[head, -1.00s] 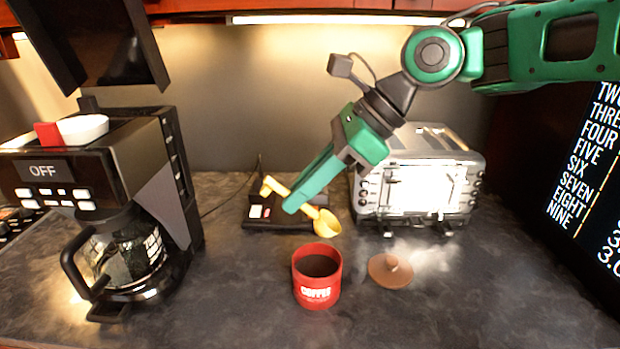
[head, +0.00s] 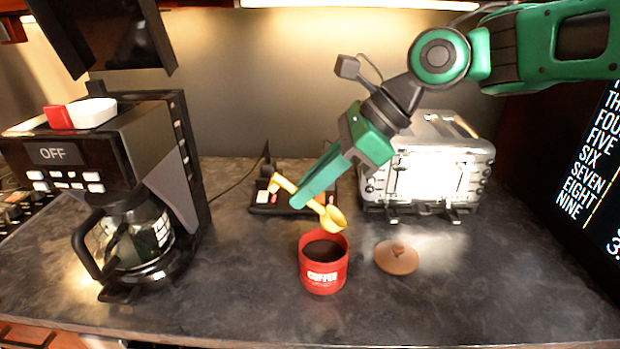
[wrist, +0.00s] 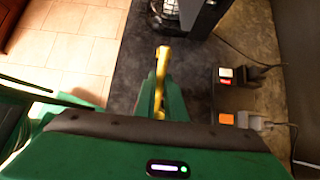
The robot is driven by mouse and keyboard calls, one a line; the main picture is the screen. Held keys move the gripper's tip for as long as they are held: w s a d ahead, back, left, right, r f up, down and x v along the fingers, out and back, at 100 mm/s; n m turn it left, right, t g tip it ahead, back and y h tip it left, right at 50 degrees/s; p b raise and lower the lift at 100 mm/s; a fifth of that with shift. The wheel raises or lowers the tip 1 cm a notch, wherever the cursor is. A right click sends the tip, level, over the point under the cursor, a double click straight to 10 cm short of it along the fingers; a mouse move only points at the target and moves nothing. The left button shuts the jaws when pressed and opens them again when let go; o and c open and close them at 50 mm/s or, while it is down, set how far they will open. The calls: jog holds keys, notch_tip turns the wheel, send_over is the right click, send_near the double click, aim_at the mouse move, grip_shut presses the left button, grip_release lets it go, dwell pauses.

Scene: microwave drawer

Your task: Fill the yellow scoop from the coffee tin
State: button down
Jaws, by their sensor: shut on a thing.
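The yellow scoop (head: 335,220) is held in my gripper (head: 303,198), which is shut on its handle. The scoop's bowl hangs just above and behind the coffee tin, apart from it; I cannot see whether it holds anything. In the wrist view the scoop's handle (wrist: 161,80) shows between the green fingers (wrist: 160,95), with the bowl hidden. The red coffee tin (head: 323,277) stands upright and open on the counter, with dark coffee inside. Its brown lid (head: 396,258) lies on the counter to the right of the tin.
A coffee maker (head: 110,170) with a glass carafe (head: 135,240) stands at the left, its display reading OFF. A silver toaster oven (head: 430,170) stands behind the lid. A black power strip (head: 265,208) lies behind the gripper. The front right counter (head: 480,290) is clear.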

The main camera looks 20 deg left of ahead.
notch_tip(320, 180, down, 9)
dwell(1.5)
jog(key=shift+s+d+f, duration=0.1)
jog(key=shift+d+f, duration=0.1)
jog(key=shift+f, duration=0.2)
dwell(0.6)
jog(key=shift+a, duration=0.1)
jog(key=shift+s+a+f+h, duration=0.1)
jog(key=shift+a+h, duration=0.15)
jog(key=shift+h, duration=0.35)
jog(key=shift+s+a+h, duration=0.1)
jog(key=shift+a+h, duration=0.1)
jog(key=shift+h, duration=0.4)
jog(key=shift+w+a+f+t+h, duration=0.1)
jog(key=shift+w+t+h, duration=0.05)
jog(key=shift+t+h, duration=0.2)
jog(key=shift+a+r, duration=0.15)
jog(key=shift+r, duration=0.15)
dwell(0.6)
jog(key=shift+a+r+h, duration=0.25)
jog(key=shift+a+r, duration=0.05)
jog(key=shift+r, duration=0.5)
